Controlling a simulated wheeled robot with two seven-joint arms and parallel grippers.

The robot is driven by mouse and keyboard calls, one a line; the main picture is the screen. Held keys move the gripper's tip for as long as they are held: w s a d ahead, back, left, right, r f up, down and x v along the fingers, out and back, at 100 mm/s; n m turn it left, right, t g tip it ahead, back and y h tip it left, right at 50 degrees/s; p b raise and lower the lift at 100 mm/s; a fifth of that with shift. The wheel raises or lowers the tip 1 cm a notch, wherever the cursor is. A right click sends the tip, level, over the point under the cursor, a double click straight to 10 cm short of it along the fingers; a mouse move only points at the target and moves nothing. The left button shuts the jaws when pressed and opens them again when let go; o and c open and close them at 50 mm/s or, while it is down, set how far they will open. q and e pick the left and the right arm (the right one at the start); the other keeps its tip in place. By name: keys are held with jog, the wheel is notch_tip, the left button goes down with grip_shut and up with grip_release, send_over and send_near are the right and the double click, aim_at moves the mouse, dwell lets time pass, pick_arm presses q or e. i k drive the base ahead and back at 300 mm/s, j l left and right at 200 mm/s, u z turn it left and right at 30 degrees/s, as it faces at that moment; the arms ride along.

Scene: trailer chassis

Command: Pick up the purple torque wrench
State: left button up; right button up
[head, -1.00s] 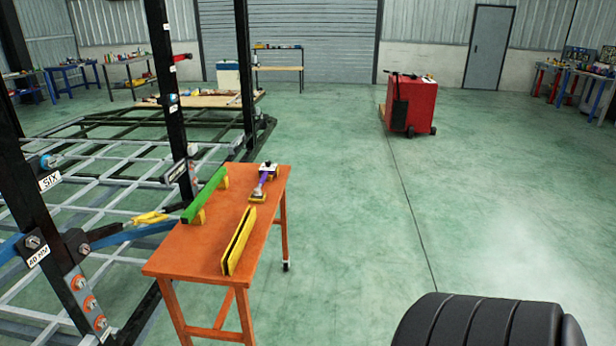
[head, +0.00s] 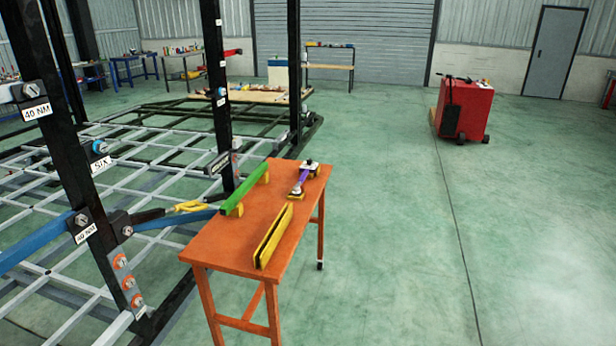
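The purple torque wrench (head: 302,180) lies on the orange table (head: 228,247), toward its far end. It has a purple middle and light metal ends, and seems to rest on small yellow supports. Neither of my grippers is in view.
A green bar (head: 246,188) on yellow supports lies along the table's left side. A yellow and black bar (head: 272,238) lies nearer the front. Black posts (head: 218,90) and a grey chassis frame (head: 160,152) stand left of the table. Floor to the right is clear up to a red cart (head: 464,110).

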aim_at(295, 191)
jog(key=i+l+u, duration=0.15)
jog(key=u, duration=0.95)
jog(key=i+l+u, duration=0.15)
jog(key=l+u, duration=0.25)
jog(key=l, duration=0.4)
jog(key=l+u, duration=0.35)
jog(key=l, duration=0.45)
jog(key=l+u, duration=0.4)
jog(key=l, duration=0.4)
